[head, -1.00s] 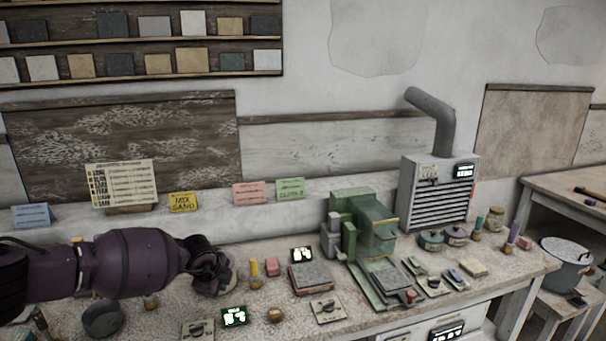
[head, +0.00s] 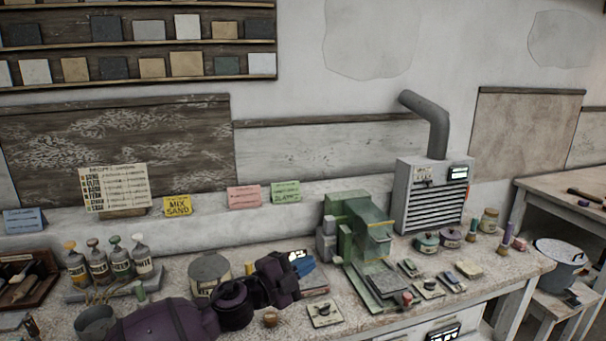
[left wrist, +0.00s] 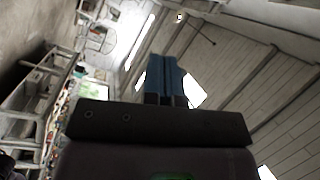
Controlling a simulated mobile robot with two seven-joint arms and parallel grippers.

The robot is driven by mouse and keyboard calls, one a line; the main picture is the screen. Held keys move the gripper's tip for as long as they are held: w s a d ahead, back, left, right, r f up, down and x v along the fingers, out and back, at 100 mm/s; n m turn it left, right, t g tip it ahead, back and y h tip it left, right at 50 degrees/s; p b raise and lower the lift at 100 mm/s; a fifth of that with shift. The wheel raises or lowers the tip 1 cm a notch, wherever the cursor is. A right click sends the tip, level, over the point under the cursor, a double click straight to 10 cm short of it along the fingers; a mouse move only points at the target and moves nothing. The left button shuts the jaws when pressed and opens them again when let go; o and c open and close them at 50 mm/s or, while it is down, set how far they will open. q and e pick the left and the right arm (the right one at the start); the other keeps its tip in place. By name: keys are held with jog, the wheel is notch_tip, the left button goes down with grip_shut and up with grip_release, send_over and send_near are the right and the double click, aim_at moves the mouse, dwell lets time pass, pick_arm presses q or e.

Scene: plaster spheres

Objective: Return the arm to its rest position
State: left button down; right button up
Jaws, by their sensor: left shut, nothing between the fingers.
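My left arm is purple and comes in low from the bottom left of the head view, over the front of the workbench (head: 380,318). My left gripper (head: 303,266) has blue fingers and points right and away, in front of the green machine (head: 358,240). In the left wrist view its fingers (left wrist: 165,72) are together with nothing between them, and the camera faces the ceiling. My right gripper is in neither view.
Several bottles (head: 100,262) and a wooden tool tray (head: 22,278) stand at the left. A round grey container (head: 209,270) is just behind the arm. A vented grey box (head: 432,195) with a pipe stands at the back right. Small pots and switch plates crowd the bench.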

pick_arm(q)
jog(key=s+a+f+n+t+y, duration=0.2)
jog(key=s+a+f+n+y, duration=0.3)
jog(key=a+f+n, duration=0.35)
jog(key=s+a+f+n+t+y, duration=0.2)
jog(key=s+a+f+n+y, duration=0.4)
jog(key=a+n, duration=0.25)
jog(key=s+a+f+n+g+y, duration=0.2)
jog(key=s+a+f, duration=0.3)
jog(key=s+f, duration=0.3)
jog(key=s+a+f+n+g+y+b, duration=0.1)
jog(key=s+a+f+n+y, duration=0.1)
jog(key=s+a+f, duration=0.4)
jog(key=s+f+n, duration=0.1)
jog(key=s+f, duration=0.1)
jog(key=s, duration=0.3)
jog(key=shift+s+f+n+g, duration=0.15)
jog(key=shift+s+n+g, duration=0.15)
jog(key=shift+s+g, duration=0.1)
